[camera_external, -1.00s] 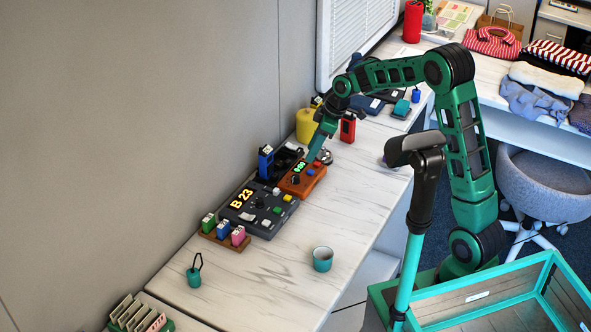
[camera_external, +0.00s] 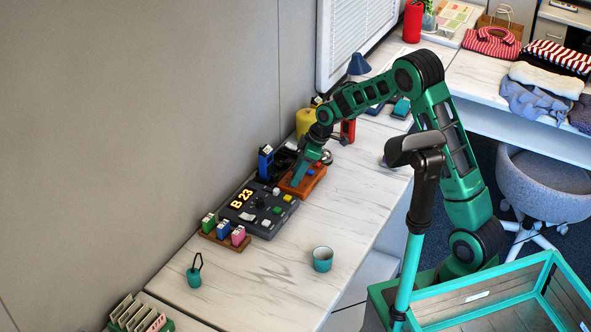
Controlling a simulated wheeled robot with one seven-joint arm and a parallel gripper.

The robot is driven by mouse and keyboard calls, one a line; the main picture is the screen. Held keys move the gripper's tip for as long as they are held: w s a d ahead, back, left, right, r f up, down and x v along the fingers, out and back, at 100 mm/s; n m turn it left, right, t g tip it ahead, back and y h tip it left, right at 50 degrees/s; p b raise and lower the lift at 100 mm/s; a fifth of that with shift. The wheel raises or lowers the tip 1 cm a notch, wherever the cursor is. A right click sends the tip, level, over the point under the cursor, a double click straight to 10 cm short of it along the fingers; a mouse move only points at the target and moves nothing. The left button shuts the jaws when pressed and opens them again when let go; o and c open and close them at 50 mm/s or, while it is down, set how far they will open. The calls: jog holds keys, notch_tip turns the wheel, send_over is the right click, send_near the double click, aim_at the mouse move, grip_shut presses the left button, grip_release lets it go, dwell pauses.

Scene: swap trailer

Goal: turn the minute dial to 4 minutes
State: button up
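An orange-brown box (camera_external: 313,184) lies on the white marbled counter, right beside the dark grey panel. A blue button shows on its right side. Its lit display and black knob, visible earlier, are now hidden behind my gripper. My gripper (camera_external: 296,181) points down at the left part of this box, where the knob was seen. I cannot tell whether its fingers touch the knob or whether they are open or shut. The dark grey panel (camera_external: 268,223) has a yellow "B 23" display, a round black knob and several coloured buttons.
A rack of coloured blocks (camera_external: 224,236) stands left of the panel, and a blue device (camera_external: 266,161) behind it. A yellow rounded object (camera_external: 305,123) and a red device (camera_external: 348,130) stand beyond the orange box. A teal cup (camera_external: 322,259) stands in front; the counter around it is clear.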

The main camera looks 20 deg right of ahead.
grip_shut()
dwell(0.3)
jog(key=m+t, duration=0.1)
jog(key=m, duration=0.2)
jog(key=shift+s+a+m+h, duration=0.1)
jog(key=shift+m+h, duration=0.2)
jog(key=shift+h, duration=0.1)
jog(key=shift+r+m+t+h, duration=0.1)
jog(key=shift+m+t+h, duration=0.35)
jog(key=shift+m, duration=1.05)
grip_release()
